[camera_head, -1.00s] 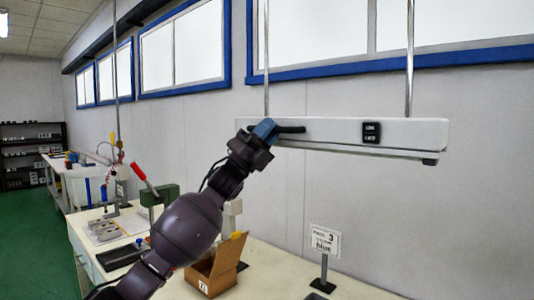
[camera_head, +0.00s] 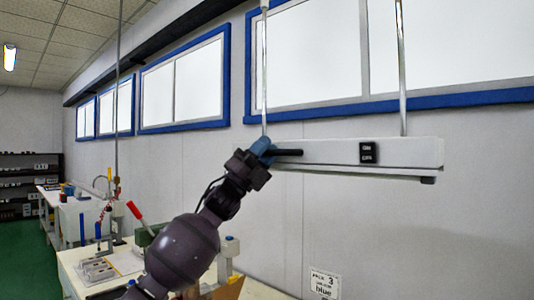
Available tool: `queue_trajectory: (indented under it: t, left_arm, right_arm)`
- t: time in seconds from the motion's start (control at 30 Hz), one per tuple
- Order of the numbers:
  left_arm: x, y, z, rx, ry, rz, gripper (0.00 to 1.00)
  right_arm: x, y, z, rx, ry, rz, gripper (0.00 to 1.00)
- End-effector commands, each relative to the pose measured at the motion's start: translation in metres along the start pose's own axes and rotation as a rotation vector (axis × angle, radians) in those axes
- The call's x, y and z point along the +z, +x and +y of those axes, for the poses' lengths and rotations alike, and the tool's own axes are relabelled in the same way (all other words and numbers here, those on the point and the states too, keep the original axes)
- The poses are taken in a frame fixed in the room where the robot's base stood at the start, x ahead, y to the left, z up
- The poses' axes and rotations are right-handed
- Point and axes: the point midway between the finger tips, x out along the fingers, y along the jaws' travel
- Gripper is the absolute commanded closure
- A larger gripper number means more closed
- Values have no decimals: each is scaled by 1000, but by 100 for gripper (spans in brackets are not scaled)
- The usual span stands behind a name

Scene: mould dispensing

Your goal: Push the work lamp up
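The work lamp (camera_head: 400,155) is a long white bar hanging level from two thin metal rods. It has a small black switch panel on its front and a dark bar (camera_head: 289,152) near its left end. My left gripper (camera_head: 265,149) is at the lamp's left end, seen from behind, with a blue part against that dark bar. Its fingertips are hidden, so I cannot tell whether it is closed around the bar. My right gripper is not in view.
Blue-framed windows (camera_head: 455,101) line the wall behind the lamp. The space right of my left arm and below the lamp is clear.

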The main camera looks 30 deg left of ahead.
Motion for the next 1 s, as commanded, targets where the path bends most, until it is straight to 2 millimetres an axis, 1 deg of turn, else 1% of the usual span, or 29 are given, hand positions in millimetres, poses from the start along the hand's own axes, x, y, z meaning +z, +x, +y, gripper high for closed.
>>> queue_trajectory:
  t: [0.23,0.37,0.47,0.6,0.8,1.0]
  left_arm:
    - [-2,-2,2,3,-2,2,74]
    - [-2,-12,4,5,-2,2,74]
    - [-2,-27,5,6,-1,1,74]
    - [-2,-54,5,6,-2,1,74]
    - [-2,-87,4,5,-1,2,74]
    - [-1,-105,2,3,-1,1,74]
  right_arm:
    - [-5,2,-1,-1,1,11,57]
    - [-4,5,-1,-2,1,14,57]
    - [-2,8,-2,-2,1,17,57]
    - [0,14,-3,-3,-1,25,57]
    - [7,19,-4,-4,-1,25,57]
    - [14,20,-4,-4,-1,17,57]
